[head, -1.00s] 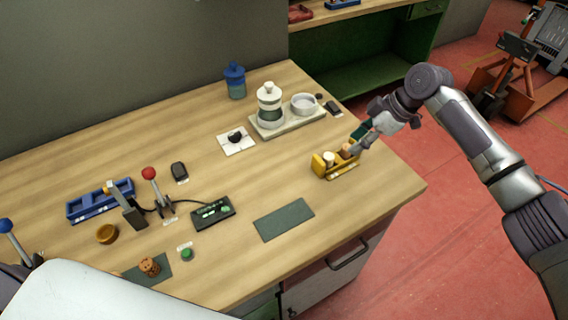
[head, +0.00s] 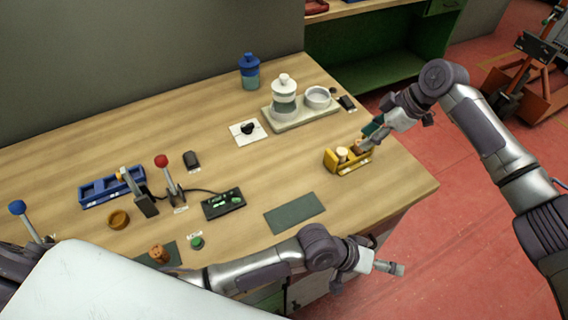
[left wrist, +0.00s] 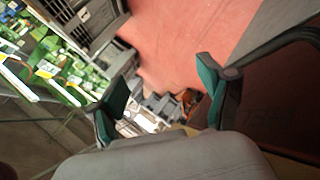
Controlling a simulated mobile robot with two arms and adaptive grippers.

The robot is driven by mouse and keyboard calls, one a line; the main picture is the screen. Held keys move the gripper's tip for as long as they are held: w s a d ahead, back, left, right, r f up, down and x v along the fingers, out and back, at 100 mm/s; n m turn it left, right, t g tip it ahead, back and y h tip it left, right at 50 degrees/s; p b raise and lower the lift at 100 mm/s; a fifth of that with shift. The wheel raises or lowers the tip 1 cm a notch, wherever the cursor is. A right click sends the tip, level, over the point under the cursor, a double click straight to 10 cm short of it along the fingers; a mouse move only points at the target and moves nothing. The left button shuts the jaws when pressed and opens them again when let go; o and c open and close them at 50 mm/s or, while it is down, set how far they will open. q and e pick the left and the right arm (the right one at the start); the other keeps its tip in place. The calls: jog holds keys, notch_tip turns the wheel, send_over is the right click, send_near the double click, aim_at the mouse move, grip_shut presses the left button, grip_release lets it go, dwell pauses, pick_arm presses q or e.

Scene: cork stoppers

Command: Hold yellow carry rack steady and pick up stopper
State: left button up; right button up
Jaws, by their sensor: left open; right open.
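The yellow carry rack (head: 350,166) stands near the right end of the table. It holds a pale stopper (head: 342,153) and a brown cork piece (head: 361,147). My right gripper (head: 371,136) is open at the rack's right end, close to the brown piece; whether it touches is hard to tell. Another cork stopper (head: 159,253) sits on a dark mat at the front left. My left gripper (head: 390,268) is open and empty, out past the table's front edge, below the rack in the head view. In the left wrist view its open fingers (left wrist: 165,100) show nothing between them.
A blue rack (head: 111,189), levers with a red knob (head: 162,160) and a blue knob (head: 17,207), and a dark button box (head: 223,204) stand on the left. A tray (head: 300,117) with a white jar is at the back. An empty dark mat (head: 295,213) lies mid-front.

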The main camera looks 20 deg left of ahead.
aim_at(329, 159)
pick_arm(q)
jog(key=w+a+r+m+t+h, duration=0.15)
jog(key=w+r, duration=0.25)
jog(key=r, duration=0.7)
jog(key=w+a+t, duration=0.1)
jog(key=a, duration=0.3)
jog(key=w+a+m, duration=0.1)
jog(key=w+a, duration=0.1)
jog(key=a, duration=0.2)
jog(key=w+a+f+m+t+y, duration=0.1)
jog(key=a, duration=0.3)
jog(key=shift+w+a+t, duration=0.25)
jog(key=shift+a+t, duration=0.1)
jog(key=shift+a, duration=0.05)
jog(key=w+a+r+m, duration=0.1)
jog(key=a, duration=0.3)
jog(key=a+r+m+t, duration=0.1)
jog(key=a, duration=0.3)
jog(key=w+a+r+m+t+y, duration=0.1)
jog(key=a, duration=0.3)
jog(key=shift+w+a+r+m, duration=0.25)
jog(key=shift+w+a+r, duration=0.05)
jog(key=shift+r, duration=0.1)
jog(key=shift+w+t, duration=0.15)
jog(key=shift+t, duration=0.15)
jog(key=x, duration=1.3)
jog(key=shift+w+f, duration=0.15)
